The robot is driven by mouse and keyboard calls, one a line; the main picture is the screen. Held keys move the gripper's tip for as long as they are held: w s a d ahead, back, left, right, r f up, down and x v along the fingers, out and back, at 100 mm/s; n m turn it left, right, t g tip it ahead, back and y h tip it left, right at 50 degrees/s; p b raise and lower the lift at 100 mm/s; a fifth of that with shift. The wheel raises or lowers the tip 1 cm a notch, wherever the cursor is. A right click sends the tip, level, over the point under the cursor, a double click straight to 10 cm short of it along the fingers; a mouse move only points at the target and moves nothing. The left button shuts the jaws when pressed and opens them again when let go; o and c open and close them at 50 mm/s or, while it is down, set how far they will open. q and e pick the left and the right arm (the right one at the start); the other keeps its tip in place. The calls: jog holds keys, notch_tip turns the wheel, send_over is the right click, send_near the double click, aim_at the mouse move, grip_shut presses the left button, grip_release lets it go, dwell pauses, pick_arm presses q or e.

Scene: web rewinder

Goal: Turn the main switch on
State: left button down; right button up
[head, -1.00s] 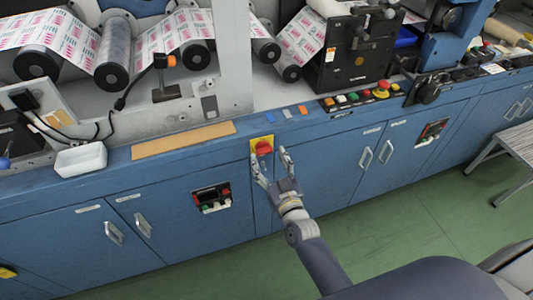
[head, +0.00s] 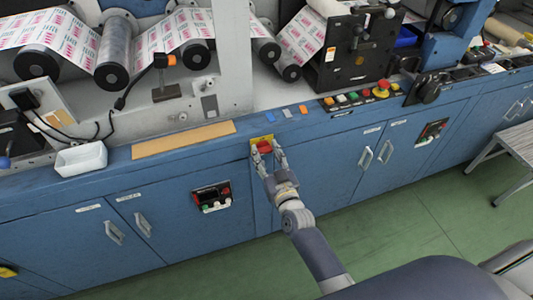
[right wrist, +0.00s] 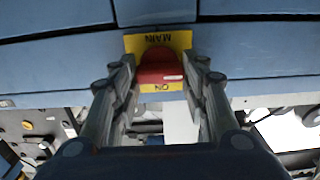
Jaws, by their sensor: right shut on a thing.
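The main switch is a red knob (head: 265,147) on a yellow plate (head: 257,141), set in the blue front of the machine cabinet. My right gripper (head: 268,154) is at the switch, with a finger on each side of the red knob, shut on it. The contact points are partly hidden by the fingers. My left gripper is not in view.
A control strip with a red emergency button (head: 381,91) lies right of the switch. Cabinet doors with handles (head: 365,158) flank it. A white tray (head: 81,158) sits on the ledge at left. A grey step (head: 515,150) stands at right on the green floor (head: 415,215).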

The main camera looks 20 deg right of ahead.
jog(key=m, duration=0.3)
jog(key=shift+m, duration=0.4)
jog(key=m, duration=0.4)
jog(key=shift+d+f+m, duration=0.1)
jog(key=shift+m, duration=0.2)
jog(key=m+b, duration=0.1)
jog(key=m, duration=0.3)
jog(key=shift+d, duration=0.1)
jog(key=shift+f+m+b, duration=0.1)
jog(key=shift+m+b, duration=0.45)
jog(key=shift+m, duration=2.25)
jog(key=o, duration=1.1)
